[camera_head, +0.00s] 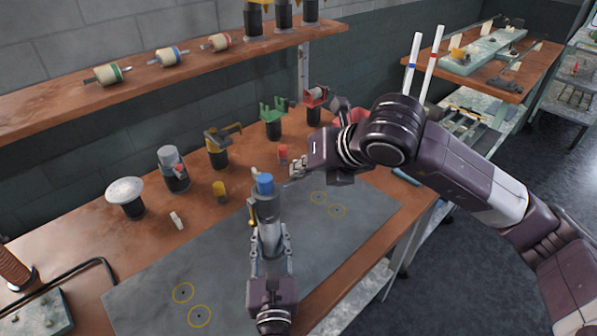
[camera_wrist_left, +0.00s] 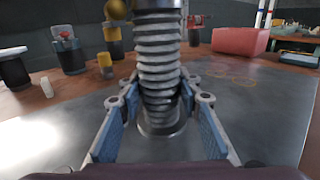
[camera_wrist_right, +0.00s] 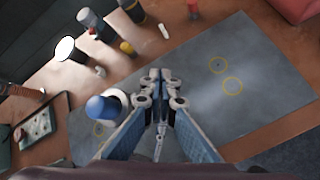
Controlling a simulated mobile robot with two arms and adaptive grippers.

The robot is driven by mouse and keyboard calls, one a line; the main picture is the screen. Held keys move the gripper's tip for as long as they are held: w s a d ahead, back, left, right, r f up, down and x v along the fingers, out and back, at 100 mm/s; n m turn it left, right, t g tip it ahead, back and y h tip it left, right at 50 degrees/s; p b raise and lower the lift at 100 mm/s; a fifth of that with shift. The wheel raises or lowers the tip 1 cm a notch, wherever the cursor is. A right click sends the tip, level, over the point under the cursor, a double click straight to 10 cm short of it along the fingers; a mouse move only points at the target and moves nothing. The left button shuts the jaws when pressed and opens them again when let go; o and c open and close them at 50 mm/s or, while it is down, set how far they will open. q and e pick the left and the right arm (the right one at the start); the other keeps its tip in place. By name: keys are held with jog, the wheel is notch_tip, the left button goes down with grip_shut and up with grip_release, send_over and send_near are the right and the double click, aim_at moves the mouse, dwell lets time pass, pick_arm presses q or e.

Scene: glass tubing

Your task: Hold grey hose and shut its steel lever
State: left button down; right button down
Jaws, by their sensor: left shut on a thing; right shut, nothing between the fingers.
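The grey hose (camera_head: 265,207) stands upright on the dark mat, with a blue cap (camera_head: 265,183) on top. The left wrist view shows its ribbed body (camera_wrist_left: 158,65) between my left fingers. My left gripper (camera_head: 269,242) is shut on it low down, just above its round base (camera_wrist_left: 162,124). My right gripper (camera_head: 296,170) is shut and empty, just right of and behind the cap. In the right wrist view the cap (camera_wrist_right: 102,107) is left of my closed fingertips. A small brass ball (camera_head: 251,222) shows beside the hose. I cannot clearly make out the steel lever.
The mat (camera_head: 345,235) has yellow rings and free room either side. Behind stand a white mushroom-shaped thing (camera_head: 125,191), a yellow piece (camera_head: 219,189), a yellow-topped holder (camera_head: 217,147) and a green holder (camera_head: 273,118). A shelf (camera_head: 140,83) runs above.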

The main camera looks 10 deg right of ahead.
notch_tip(320, 180, down, 7)
jog(key=d, duration=0.1)
jog(key=shift+w+f, duration=0.15)
jog(key=shift+w, duration=0.2)
dwell(5.6)
jog(key=shift+d, duration=0.1)
dwell(0.4)
notch_tip(320, 180, up, 10)
jog(key=s+a, duration=0.1)
jog(key=shift+a, duration=0.3)
dwell(0.9)
